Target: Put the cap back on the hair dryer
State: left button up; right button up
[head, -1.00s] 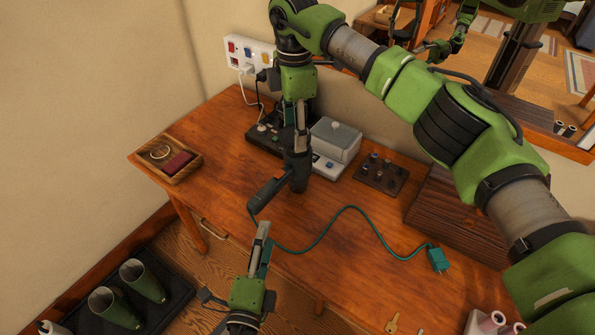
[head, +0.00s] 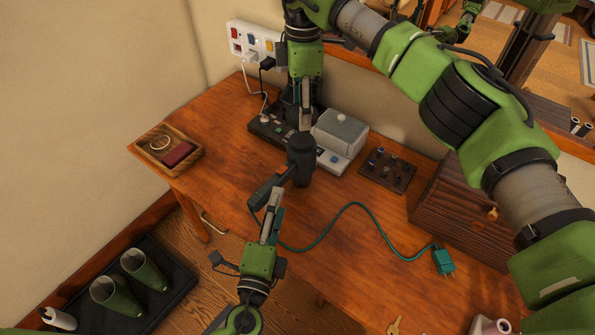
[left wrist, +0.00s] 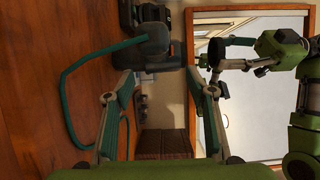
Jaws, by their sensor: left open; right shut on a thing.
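The dark hair dryer (head: 301,154) is on the wooden table, its handle (head: 268,188) toward the front left and a teal cord trailing right. The dryer also shows at the top of the left wrist view (left wrist: 155,45). My right gripper (head: 305,122) is above and behind the dryer body, shut on a dark piece (head: 291,100) that looks like the cap; the fingers partly hide it. I cannot tell how far it is from the dryer. My left gripper (head: 272,200) is open and empty beside the handle end, at the table's front edge.
A knob board (head: 387,170) and a dark wooden chest (head: 455,205) are to the right. A wooden tray (head: 188,142) is at left. The teal plug (head: 443,261) lies at right front.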

aim_at(285, 181)
pick_arm(q)
jog(key=x, duration=0.9)
jog(key=shift+w+d, duration=0.1)
jog(key=shift+w, duration=0.25)
